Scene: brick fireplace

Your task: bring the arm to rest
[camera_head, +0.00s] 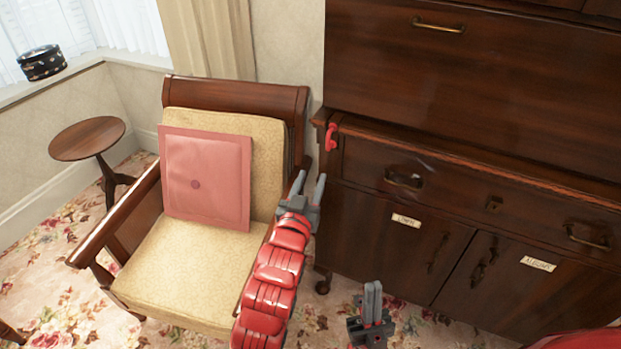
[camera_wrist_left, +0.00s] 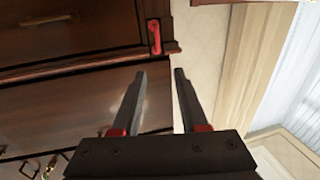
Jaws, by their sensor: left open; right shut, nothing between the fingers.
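My left gripper (camera_head: 308,188) is open and empty in the head view. It is raised in front of the right side of the armchair, near the left edge of the dark cabinet. Its two spread fingers also show in the left wrist view (camera_wrist_left: 160,72), with nothing between them. My right gripper (camera_head: 373,288) is shut and empty, low at the bottom of the head view in front of the cabinet. A small red object (camera_head: 331,137) is at the cabinet's left edge; in the left wrist view (camera_wrist_left: 154,37) it is beyond the fingers, apart from them.
The dark wooden cabinet (camera_head: 390,235) with labelled doors fills the right. A round side table (camera_head: 87,138) stands at the left, and a black round box (camera_head: 42,63) sits on the windowsill. Flowered carpet shows between the furniture.

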